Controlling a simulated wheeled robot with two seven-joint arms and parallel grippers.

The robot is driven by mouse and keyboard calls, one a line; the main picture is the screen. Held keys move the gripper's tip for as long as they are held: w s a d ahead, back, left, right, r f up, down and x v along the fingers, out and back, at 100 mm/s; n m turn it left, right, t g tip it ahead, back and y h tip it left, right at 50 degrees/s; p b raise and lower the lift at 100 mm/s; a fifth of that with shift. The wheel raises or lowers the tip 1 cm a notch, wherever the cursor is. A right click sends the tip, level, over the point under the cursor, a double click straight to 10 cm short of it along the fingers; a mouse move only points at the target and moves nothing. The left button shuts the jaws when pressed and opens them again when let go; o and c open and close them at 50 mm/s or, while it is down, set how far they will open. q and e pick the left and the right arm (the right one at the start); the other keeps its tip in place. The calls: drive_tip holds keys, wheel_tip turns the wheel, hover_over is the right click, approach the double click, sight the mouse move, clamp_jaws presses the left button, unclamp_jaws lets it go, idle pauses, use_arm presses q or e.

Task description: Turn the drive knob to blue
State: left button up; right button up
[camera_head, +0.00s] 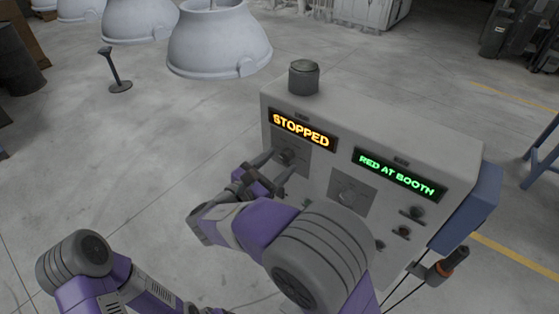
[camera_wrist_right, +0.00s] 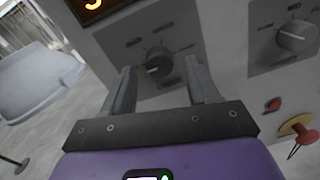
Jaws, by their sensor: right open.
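A grey control box (camera_head: 440,130) carries an orange "STOPPED" display (camera_head: 303,129) and a green "RED AT BOOTH" display (camera_head: 399,174). A dark round knob (camera_wrist_right: 158,62) sits on a grey plate under the orange display; it also shows in the head view (camera_head: 286,157). Its light mark faces lower left; the labels around it are too blurred to read, so I cannot tell which is blue. My right gripper (camera_wrist_right: 160,88) is open, its fingers on either side of and short of this knob; it also shows in the head view (camera_head: 275,167). My left gripper is out of view.
A second knob (camera_wrist_right: 297,35), with "MID" above it, is to the right. A red button (camera_wrist_right: 272,104) and a red-and-yellow control (camera_wrist_right: 300,128) are below it. A dark cylinder (camera_head: 303,77) stands on the box.

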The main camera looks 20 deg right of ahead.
drive_tip(key=shift+w+d, duration=0.4)
drive_tip(key=shift+d, duration=0.1)
drive_tip(key=c, duration=1)
drive_tip(key=shift+c, duration=0.2)
